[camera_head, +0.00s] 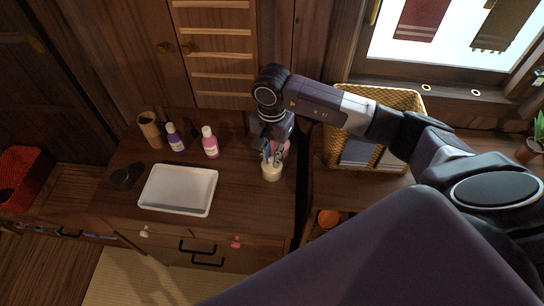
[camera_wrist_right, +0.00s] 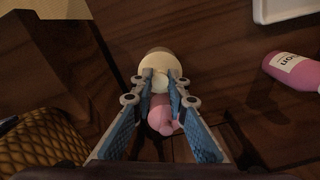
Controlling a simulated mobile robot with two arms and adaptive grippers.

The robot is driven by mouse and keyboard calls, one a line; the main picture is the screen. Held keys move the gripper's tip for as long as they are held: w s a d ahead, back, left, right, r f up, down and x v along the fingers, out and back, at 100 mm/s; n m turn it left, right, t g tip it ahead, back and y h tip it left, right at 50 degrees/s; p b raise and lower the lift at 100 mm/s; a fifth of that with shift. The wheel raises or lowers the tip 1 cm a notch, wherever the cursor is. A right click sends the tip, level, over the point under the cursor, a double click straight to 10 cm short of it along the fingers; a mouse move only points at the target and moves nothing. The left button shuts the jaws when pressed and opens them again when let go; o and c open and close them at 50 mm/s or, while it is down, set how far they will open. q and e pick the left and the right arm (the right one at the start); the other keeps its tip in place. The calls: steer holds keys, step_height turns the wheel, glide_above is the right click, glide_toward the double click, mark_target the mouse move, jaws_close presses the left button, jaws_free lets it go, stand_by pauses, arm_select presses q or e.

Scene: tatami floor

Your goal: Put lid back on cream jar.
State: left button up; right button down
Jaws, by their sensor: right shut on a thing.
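The cream jar (camera_head: 271,173), pale and rounded, stands on the dark wooden cabinet top, right of the tray. It also shows beyond the fingertips in the right wrist view (camera_wrist_right: 155,62). My right gripper (camera_head: 271,160) points down directly over the jar. In the wrist view its fingers (camera_wrist_right: 160,76) are shut on a small pale round piece, which looks like the lid (camera_wrist_right: 160,84). The lid and jar overlap in colour and outline, so I cannot tell whether they touch. My left gripper is not in view.
A pink object (camera_wrist_right: 162,114) lies close behind the jar, partly hidden by the fingers. A pink bottle (camera_head: 210,143), purple bottle (camera_head: 175,138), wooden cup (camera_head: 150,128) and white tray (camera_head: 147,200) stand to the left. A wicker basket (camera_head: 414,97) is at right.

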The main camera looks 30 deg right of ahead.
steer(key=c, duration=1.8)
jaws_free()
steer(key=shift+o, duration=0.6)
steer(key=o, duration=0.4)
steer(key=shift+c, duration=0.2)
steer(key=shift+r, duration=0.15)
steer(key=shift+r+p, duration=1.7)
steer(key=shift+r, duration=1.65)
steer(key=shift+c, duration=0.2)
